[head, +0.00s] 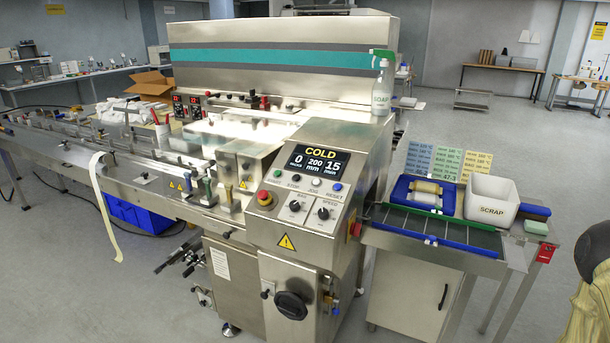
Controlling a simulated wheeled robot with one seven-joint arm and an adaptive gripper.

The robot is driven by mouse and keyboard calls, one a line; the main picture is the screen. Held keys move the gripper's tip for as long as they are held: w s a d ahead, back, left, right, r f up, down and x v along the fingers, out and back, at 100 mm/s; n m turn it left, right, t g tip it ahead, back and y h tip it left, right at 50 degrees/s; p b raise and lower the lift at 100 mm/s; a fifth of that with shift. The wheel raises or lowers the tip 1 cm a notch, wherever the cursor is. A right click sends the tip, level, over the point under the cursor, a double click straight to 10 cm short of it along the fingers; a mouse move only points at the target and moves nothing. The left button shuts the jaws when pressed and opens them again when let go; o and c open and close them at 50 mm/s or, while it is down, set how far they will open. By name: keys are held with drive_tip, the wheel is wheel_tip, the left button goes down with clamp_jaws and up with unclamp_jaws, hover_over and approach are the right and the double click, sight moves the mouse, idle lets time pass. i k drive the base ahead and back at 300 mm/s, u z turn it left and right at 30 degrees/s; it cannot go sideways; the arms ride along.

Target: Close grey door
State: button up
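A light grey cabinet door (405,293) with a dark vertical handle (443,296) near its right side is under the outfeed table at the right. It looks about flush with the cabinet, but I cannot tell whether it is fully shut. A stainless panel (283,275) with a large black knob (291,305) is on the lower front of the flow wrapper, left of the grey door. My gripper is not in view.
The outfeed table (400,239) carries a white SCRAP bin (491,212) and a blue tray (402,189). A blue crate (142,214) lies under the conveyor at the left. The floor in front of the cabinet looks clear. A dark rounded shape stands at the right edge.

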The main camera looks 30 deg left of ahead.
sight(513, 254)
drive_tip(key=z, duration=0.4)
drive_tip(key=k, duration=0.55)
drive_tip(key=z, duration=1.05)
drive_tip(key=i, duration=1.45)
drive_tip(key=u, duration=1.25)
drive_tip(key=i, duration=0.3)
drive_tip(key=u, duration=0.2)
